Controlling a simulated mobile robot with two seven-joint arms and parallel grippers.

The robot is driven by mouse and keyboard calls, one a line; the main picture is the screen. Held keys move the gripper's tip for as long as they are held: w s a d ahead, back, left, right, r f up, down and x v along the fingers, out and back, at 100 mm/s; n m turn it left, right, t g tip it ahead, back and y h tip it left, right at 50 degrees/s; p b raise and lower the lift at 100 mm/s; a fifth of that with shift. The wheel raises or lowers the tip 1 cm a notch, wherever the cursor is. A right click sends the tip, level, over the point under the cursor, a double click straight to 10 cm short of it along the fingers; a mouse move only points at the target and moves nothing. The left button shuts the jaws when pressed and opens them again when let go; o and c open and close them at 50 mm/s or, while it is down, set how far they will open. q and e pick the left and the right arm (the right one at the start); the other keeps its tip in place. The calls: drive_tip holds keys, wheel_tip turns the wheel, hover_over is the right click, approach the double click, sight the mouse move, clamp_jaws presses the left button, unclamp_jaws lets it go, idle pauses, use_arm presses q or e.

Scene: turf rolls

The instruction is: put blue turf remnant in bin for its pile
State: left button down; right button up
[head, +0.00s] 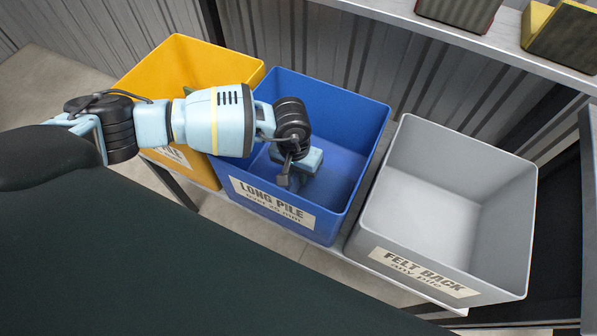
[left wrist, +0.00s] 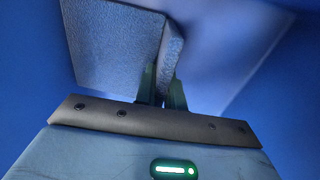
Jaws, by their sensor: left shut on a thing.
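My left gripper (head: 298,172) reaches down inside the blue bin (head: 352,185), whose label reads LONG PILE. In the left wrist view its fingers (left wrist: 163,90) are shut on the blue turf remnant (left wrist: 112,48), a flat piece with a rough face and a thick edge. Blue bin wall surrounds it in that view. I cannot tell whether it touches the bin floor. In the head view the gripper and arm hide the remnant. My right gripper is in neither view.
A yellow bin (head: 215,62) stands left of the blue one, its label partly hidden by my arm. A grey bin (head: 440,190) labelled FELT BACK, any pile, stands to the right and looks empty. A shelf (head: 465,42) with dark and yellow blocks is above right.

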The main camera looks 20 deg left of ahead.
use_arm(q)
drive_tip(key=shift+f, duration=0.2)
drive_tip(key=c, duration=1.5)
unclamp_jaws()
drive_tip(key=shift+r, duration=0.1)
drive_tip(key=shift+r, duration=0.1)
drive_tip(key=shift+r, duration=0.3)
wheel_tip(320, 180, up, 12)
drive_tip(key=a+p, duration=0.1)
drive_tip(key=shift+f, duration=0.25)
